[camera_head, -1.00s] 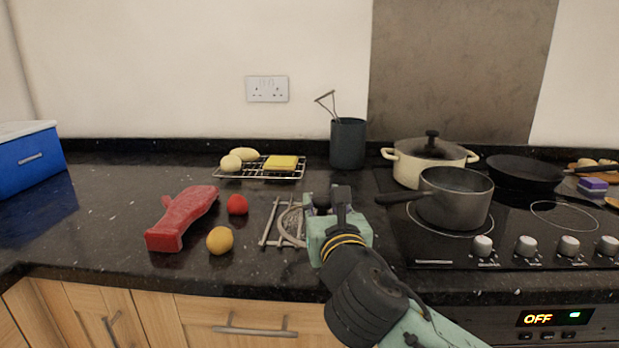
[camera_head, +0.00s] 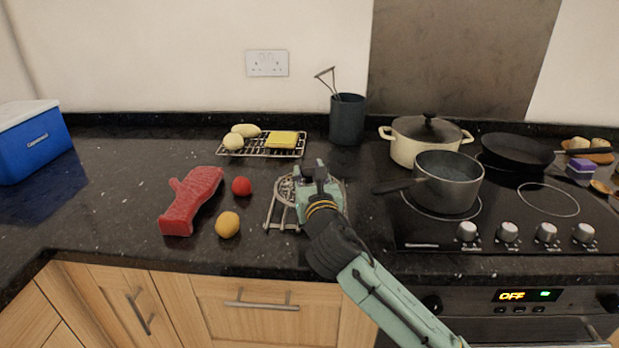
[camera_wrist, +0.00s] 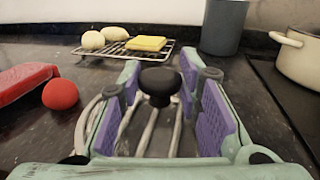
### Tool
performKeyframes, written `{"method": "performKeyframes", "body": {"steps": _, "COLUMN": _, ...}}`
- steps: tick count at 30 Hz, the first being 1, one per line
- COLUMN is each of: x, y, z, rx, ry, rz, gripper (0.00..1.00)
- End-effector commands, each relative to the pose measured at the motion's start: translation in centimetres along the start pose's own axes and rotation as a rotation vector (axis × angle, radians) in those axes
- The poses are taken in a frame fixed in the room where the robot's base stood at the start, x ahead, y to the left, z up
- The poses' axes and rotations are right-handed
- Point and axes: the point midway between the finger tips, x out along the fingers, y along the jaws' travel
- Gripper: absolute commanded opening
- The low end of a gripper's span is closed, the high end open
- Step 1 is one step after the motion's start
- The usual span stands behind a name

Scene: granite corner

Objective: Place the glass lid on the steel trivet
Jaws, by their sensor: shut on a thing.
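The glass lid (camera_head: 281,189) is clear, with a pale round rim and a black knob (camera_wrist: 160,82). My gripper (camera_head: 312,178) is shut on the lid, with the knob between its purple-padded fingers in the wrist view (camera_wrist: 160,88). The steel trivet (camera_head: 270,214) lies on the dark counter under the lid. Its bars show through the glass between my fingers in the wrist view. The lid is over the trivet, but my gripper hides much of both. I cannot tell whether they touch.
A red mitt (camera_head: 192,202), a tomato (camera_head: 242,186) and a yellow fruit (camera_head: 227,225) lie to the left. A wire rack (camera_head: 262,151) with food and a utensil pot (camera_head: 347,120) stand behind. A saucepan (camera_head: 449,184) on the hob is to the right.

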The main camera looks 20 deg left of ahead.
Motion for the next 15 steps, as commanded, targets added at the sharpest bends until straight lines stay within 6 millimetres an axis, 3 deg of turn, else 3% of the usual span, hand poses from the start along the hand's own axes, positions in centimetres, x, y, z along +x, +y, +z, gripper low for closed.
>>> {"method": "performKeyframes", "body": {"steps": 6, "x": -0.1, "y": -0.1, "z": -2.0, "rx": 0.002, "ry": -0.001, "rz": -0.002, "gripper": 0.0}}
{"method": "performKeyframes", "body": {"steps": 15, "x": -0.1, "y": 0.0, "z": -2.2, "rx": 0.0, "ry": -0.003, "rz": -0.001, "gripper": 0.0}}
